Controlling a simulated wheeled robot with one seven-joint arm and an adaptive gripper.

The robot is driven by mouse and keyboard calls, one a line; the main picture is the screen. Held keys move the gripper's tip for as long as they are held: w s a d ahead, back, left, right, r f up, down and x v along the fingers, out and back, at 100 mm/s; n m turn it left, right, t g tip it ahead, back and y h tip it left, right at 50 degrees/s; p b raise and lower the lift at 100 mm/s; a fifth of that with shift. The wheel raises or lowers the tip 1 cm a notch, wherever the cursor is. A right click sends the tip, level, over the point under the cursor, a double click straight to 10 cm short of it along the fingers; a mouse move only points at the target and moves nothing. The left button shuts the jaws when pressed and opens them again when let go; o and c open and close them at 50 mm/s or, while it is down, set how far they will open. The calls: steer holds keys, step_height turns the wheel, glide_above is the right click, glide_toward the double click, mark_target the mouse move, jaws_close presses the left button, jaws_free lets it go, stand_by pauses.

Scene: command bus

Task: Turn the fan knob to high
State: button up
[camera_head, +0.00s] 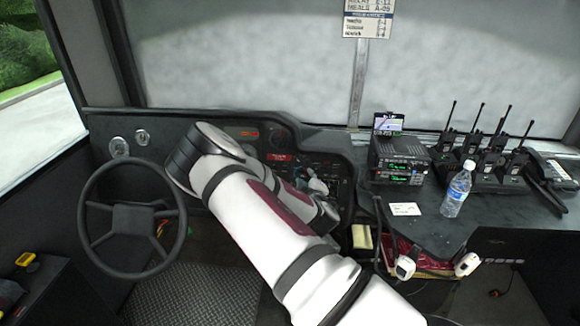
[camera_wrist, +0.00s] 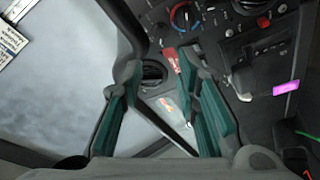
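The dash control panel (camera_head: 312,164) is behind my arm in the head view, which hides part of it. In the wrist view a round dark knob with a blue and red arc (camera_wrist: 183,17) shows near the top. A smaller red knob (camera_wrist: 263,22) and other dark knobs sit to its right. I cannot read which one is the fan knob. My gripper (camera_wrist: 160,70) is open, its two teal-padded fingers apart with nothing between them. The arc-marked knob lies beyond the fingertips, apart from them. In the head view my gripper (camera_head: 318,187) is small and in front of the panel.
A steering wheel (camera_head: 134,217) stands left of my arm. A radio unit (camera_head: 398,158), a water bottle (camera_head: 457,189) and several handheld radios (camera_head: 490,150) are on the right counter. A round vent (camera_wrist: 153,71) and a red tag (camera_wrist: 172,58) lie near the fingers.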

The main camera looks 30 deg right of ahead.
mark_target(300, 162)
steer(key=b+x, duration=0.1)
steer(key=x, duration=1.3)
steer(key=shift+a, duration=0.15)
jaws_close()
